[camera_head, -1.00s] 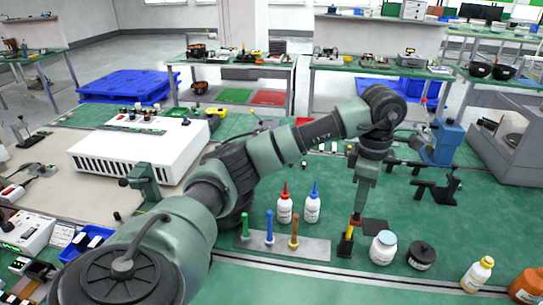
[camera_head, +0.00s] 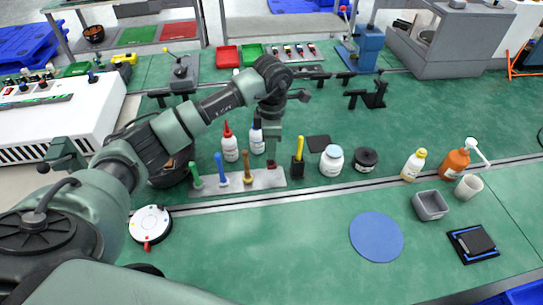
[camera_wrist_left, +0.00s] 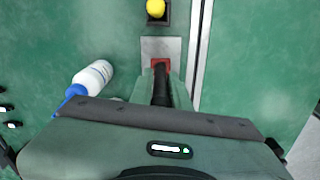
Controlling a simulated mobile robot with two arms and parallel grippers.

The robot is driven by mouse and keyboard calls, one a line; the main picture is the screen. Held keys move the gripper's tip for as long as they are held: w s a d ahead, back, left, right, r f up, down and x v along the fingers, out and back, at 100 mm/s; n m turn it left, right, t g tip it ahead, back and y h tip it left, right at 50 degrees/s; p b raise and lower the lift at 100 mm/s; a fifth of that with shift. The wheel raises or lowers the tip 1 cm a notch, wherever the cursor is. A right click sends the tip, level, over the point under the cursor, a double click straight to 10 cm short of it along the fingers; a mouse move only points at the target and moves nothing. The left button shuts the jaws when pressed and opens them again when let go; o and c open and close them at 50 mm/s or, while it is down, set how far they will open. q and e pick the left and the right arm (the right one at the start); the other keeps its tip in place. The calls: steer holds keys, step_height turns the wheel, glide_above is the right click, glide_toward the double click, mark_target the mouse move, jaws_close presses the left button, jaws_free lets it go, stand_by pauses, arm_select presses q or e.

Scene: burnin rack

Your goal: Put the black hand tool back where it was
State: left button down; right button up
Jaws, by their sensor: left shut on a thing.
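My left gripper (camera_head: 272,160) points down over the right end of the grey metal plate (camera_head: 212,184). It is shut on the black hand tool (camera_wrist_left: 161,88), seen between the fingers in the left wrist view. A red part (camera_wrist_left: 161,64) shows at the tool's far end, over the plate (camera_wrist_left: 147,48). I cannot tell if the tool touches the plate. Green (camera_head: 196,174), blue (camera_head: 220,168) and brown (camera_head: 247,166) handled tools stand upright in the plate, left of the gripper. My right gripper is not in view.
A red-capped bottle (camera_head: 230,148) and a blue-capped bottle (camera_wrist_left: 93,76) stand close behind the plate. A black block with a yellow top (camera_head: 298,165) stands just right of the gripper. A white jar (camera_head: 332,161) is farther right. The front mat is mostly clear around a blue disc (camera_head: 376,237).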

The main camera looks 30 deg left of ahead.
arm_select(q)
steer(key=shift+d+f, duration=0.15)
steer(key=shift+f, duration=0.85)
step_height(320, 180, down, 3)
steer(key=shift+f+p, duration=0.2)
steer(key=shift+p, duration=0.35)
steer(key=shift+f, duration=0.2)
steer(key=c, duration=1.3)
jaws_free()
steer(key=shift+c, duration=0.2)
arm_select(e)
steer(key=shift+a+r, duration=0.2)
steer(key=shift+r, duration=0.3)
